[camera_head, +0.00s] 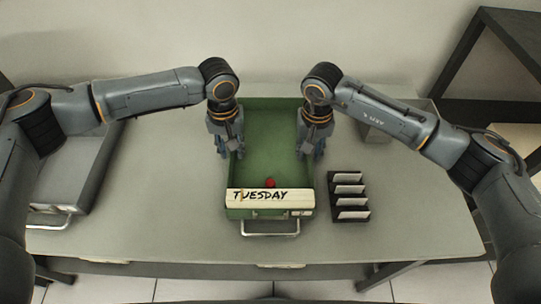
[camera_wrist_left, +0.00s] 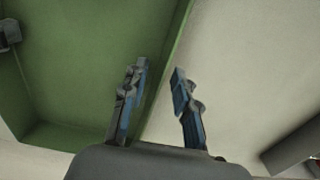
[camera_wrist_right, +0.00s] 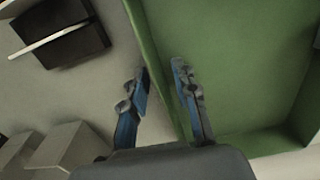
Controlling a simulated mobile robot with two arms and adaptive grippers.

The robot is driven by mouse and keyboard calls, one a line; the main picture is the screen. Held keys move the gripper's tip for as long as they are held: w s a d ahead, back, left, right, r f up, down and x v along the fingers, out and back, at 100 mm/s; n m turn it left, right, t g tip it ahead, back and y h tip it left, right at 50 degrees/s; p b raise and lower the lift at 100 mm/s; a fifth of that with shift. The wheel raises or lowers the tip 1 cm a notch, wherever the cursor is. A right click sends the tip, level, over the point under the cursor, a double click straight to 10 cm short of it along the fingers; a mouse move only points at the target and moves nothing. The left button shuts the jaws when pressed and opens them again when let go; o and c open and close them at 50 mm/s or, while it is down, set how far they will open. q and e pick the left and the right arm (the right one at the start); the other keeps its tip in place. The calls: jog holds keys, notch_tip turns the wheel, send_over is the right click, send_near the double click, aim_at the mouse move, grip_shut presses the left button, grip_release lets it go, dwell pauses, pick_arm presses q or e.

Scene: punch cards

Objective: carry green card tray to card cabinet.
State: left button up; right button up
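The green card tray (camera_head: 266,140) lies flat on the table in the middle of the head view. A white strip reading TUESDAY is on its near end, above a metal handle. My left gripper (camera_head: 232,153) is at the tray's left wall, open, with one finger on each side of the wall in the left wrist view (camera_wrist_left: 158,95). My right gripper (camera_head: 310,153) is at the right wall, also open, its fingers astride the wall in the right wrist view (camera_wrist_right: 162,90). I cannot make out contact with the walls. I cannot identify the card cabinet for certain.
A small red object (camera_head: 270,183) is at the green tray's near end. A black rack (camera_head: 350,205) of white cards stands close to its right. A grey tray (camera_head: 85,150) lies at the left and a grey box (camera_head: 375,135) at the right. A dark frame (camera_head: 490,109) stands back right.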

pick_arm(q)
grip_shut()
pick_arm(e)
grip_shut()
pick_arm(q)
jog(key=shift+w+r, duration=0.1)
jog(key=shift+r, duration=0.1)
pick_arm(e)
jog(key=shift+w+r, duration=0.15)
jog(key=shift+r, duration=0.05)
